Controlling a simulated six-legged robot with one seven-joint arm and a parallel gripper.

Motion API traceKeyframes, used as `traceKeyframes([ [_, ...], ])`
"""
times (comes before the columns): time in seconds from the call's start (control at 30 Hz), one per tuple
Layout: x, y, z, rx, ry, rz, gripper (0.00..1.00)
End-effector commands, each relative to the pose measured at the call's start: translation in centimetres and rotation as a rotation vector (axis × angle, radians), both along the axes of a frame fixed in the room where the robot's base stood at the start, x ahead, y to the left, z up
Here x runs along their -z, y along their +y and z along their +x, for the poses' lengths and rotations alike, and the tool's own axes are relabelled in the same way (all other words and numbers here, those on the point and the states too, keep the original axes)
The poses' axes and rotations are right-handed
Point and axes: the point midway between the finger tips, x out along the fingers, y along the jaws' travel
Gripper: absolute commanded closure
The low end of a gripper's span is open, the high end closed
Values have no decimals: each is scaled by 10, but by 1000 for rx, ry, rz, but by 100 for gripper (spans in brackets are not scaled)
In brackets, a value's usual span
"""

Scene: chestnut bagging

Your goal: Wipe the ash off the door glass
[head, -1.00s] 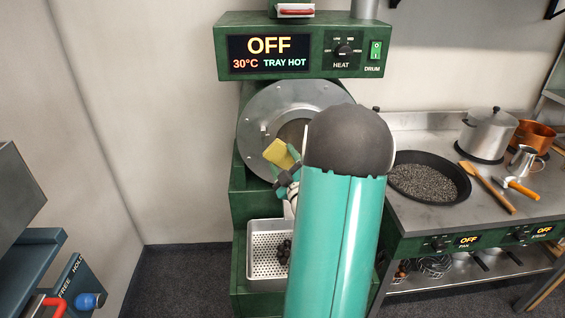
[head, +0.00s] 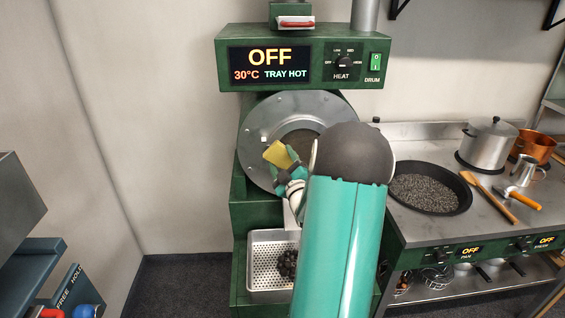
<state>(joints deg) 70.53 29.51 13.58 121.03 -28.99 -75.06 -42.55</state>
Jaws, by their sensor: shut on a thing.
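The green roaster has a round grey metal door (head: 262,118) on its front. The door's round glass (head: 303,140) looks brownish and dull, and my own arm hides its right and lower part. My gripper (head: 286,163) is shut on a yellow sponge (head: 277,154) and holds it in front of the left edge of the glass. I cannot tell whether the sponge touches the glass.
A perforated tray (head: 262,262) with dark chestnuts stands below the door. The panel (head: 268,63) reads OFF, 30°C, TRAY HOT. To the right, a counter holds a black pan (head: 463,203) of dark grains, a pot (head: 490,143) and a wooden spoon (head: 487,193).

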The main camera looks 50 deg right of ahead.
Motion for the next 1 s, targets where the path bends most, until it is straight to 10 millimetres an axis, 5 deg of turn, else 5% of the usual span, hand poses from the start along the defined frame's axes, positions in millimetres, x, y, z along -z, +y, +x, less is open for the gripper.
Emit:
traceKeyframes([
  [1.0,0,-10,9,-1,0,0,55],
])
